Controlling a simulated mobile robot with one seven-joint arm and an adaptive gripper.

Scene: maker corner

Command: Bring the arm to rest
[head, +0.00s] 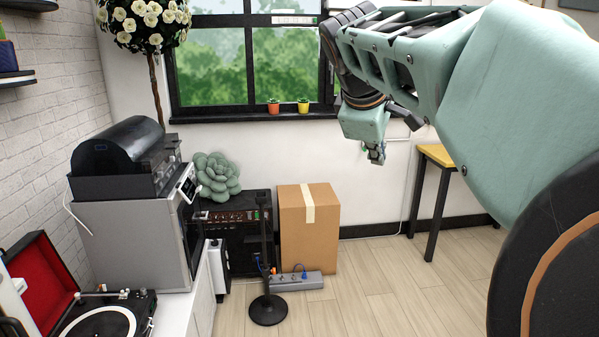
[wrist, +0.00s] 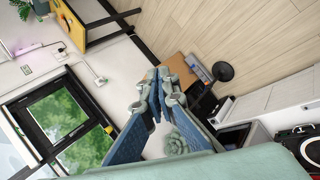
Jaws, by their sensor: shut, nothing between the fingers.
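My green arm reaches in from the right of the head view, raised high in front of the window wall. My gripper (head: 376,155) hangs at its far end, above the floor and to the right of the cardboard box. In the wrist view my gripper (wrist: 157,84) shows with its fingers together and nothing between them. It touches nothing that I can see. The inner parts of the arm are partly cut off by the head view's right edge.
A cardboard box (head: 308,232), a power strip (head: 296,281) and a black stand (head: 267,308) are on the floor. A record player (head: 104,318) and a grey machine (head: 135,232) stand at left. A yellow-topped table (head: 437,155) is at right. The floor's middle right is clear.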

